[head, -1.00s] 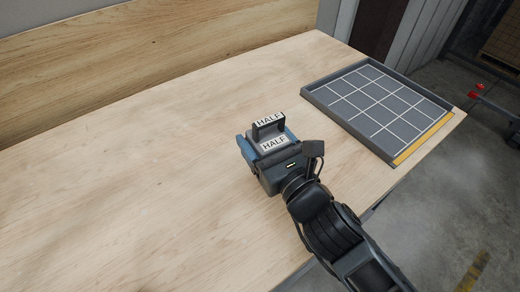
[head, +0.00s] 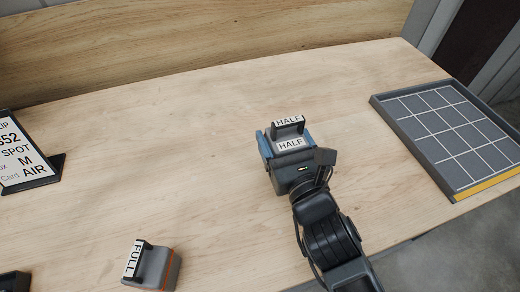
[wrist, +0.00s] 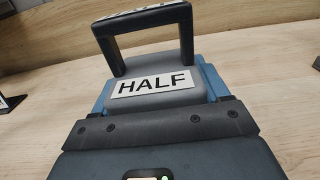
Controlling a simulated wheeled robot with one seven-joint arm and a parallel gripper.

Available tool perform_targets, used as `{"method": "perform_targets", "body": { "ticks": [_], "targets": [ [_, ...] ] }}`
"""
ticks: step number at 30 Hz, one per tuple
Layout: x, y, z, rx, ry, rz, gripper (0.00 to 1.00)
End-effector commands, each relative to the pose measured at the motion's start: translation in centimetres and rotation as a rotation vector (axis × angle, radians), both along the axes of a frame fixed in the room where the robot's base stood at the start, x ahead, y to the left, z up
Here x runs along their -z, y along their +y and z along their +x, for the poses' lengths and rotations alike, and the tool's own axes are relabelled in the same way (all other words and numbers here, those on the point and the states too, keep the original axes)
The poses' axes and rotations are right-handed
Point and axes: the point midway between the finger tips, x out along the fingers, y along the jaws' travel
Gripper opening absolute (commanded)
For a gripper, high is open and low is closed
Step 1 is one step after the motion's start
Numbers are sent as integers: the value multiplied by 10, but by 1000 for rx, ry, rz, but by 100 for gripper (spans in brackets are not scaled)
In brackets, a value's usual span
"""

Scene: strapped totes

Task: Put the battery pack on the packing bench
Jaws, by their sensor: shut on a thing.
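A grey battery pack labelled HALF (head: 289,131), with a dark carrying handle, is between the blue fingers of my gripper (head: 284,146). The gripper is shut on it, over the middle of the wooden packing bench (head: 180,120). The wrist view shows the pack's HALF label (wrist: 152,83) and raised handle close up, with blue finger edges on both sides. I cannot tell whether the pack's underside touches the bench, as my gripper hides it. A second pack, labelled FULL (head: 160,268), grey with an orange line, stands at the bench's lower left.
A grey tray with a white grid (head: 440,130) and a yellow front strip lies on the bench at the right. A card stand with printed text (head: 25,155) is at the left. Bare bench lies between them and the held pack. A wooden backboard (head: 200,45) runs behind.

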Motion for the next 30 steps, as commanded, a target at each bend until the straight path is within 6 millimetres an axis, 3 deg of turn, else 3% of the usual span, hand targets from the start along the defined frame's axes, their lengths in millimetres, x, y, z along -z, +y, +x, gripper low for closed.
{"method": "perform_targets", "body": {
  "ticks": [12, 17, 26, 30],
  "targets": [
    [28, 43, 20, -2, -5, 3, 4],
    [31, 45, 21, -1, -6, 2, 4],
    [66, 45, 21, 0, -5, 0, 4],
    [67, 45, 21, -2, -5, 3, 4]
  ]
}}
